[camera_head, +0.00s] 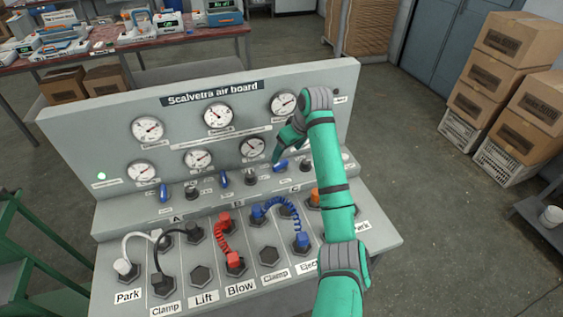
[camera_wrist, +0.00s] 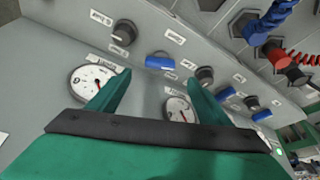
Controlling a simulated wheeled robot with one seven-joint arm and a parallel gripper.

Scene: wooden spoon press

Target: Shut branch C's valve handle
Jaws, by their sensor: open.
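The branch C valve handle (camera_head: 280,167) is the blue handle at the right of the row under the gauges, above the C letter. It looks turned more sideways than the upright branch A handle (camera_head: 163,193) and branch B handle (camera_head: 224,179). My gripper (camera_head: 277,153) is close above it in the head view and partly covers that area. In the wrist view my gripper (camera_wrist: 160,79) is open and empty, with the blue C handle (camera_wrist: 160,61) showing beyond the gap between the fingertips. I cannot tell whether a finger touches it.
Black knobs (camera_head: 247,178) (camera_wrist: 205,75) stand beside the handles. Gauges (camera_head: 253,147) sit on the sloped panel behind. Coiled hoses and plugs (camera_head: 280,208) crowd the lower deck. My arm hides the deck's right part. The floor right of the board is clear up to stacked boxes (camera_head: 500,80).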

